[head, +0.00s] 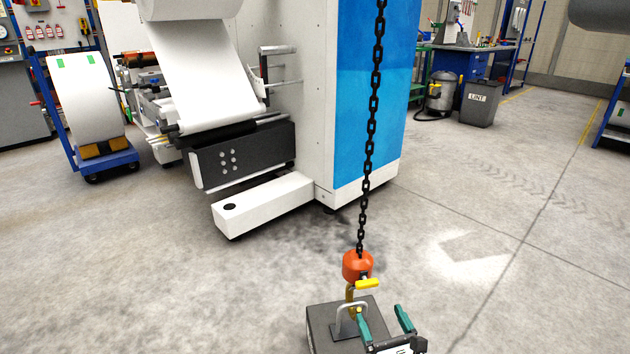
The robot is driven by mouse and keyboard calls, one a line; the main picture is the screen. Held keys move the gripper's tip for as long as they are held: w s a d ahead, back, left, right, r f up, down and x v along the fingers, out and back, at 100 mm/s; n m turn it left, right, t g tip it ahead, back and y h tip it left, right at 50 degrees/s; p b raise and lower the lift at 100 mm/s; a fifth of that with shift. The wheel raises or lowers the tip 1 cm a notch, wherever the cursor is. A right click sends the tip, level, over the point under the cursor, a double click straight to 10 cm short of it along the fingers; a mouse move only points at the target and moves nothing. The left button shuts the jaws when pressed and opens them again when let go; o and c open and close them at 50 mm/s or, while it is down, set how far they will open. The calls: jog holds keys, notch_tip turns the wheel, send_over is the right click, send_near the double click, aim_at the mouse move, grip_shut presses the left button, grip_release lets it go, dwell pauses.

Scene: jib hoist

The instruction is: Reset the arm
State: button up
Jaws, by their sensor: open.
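My gripper (381,314) shows at the bottom of the head view, its two teal fingers spread apart with nothing between them. Its left finger overlaps the dark grey block (319,326) and its metal lifting loop (341,312) in the picture; I cannot tell if they touch. An orange hook block (356,264) with a yellow lever (367,284) hangs on a black chain (370,110) just above. Its brass hook (350,294) hangs down at the loop; whether it is through the loop is not clear. The block's lower part is cut off by the frame.
A large white and blue machine (375,90) with a white roll and a low white foot (262,203) stands behind the chain. A roll on a blue cart (105,165) is at left. A grey bin (479,103) is at back right. The floor at right is clear.

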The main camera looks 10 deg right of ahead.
jog(key=s+f+n+g+y, duration=0.1)
jog(key=s+f+n+g, duration=0.25)
jog(key=s+n, duration=0.55)
jog(key=s+f+n+g+y, duration=0.2)
jog(key=s+n+g, duration=0.35)
jog(key=n, duration=0.65)
jog(key=s+d+n+g+h, duration=0.2)
jog(key=s+d+n+g, duration=0.3)
jog(key=s, duration=0.6)
jog(key=s+d+n+g+h, duration=0.25)
jog(key=s+n, duration=0.55)
jog(key=s, duration=0.4)
notch_tip(320, 180, up, 30)
jog(key=p, duration=2.9)
jog(key=shift+s+a, duration=0.2)
jog(key=shift+s, duration=0.05)
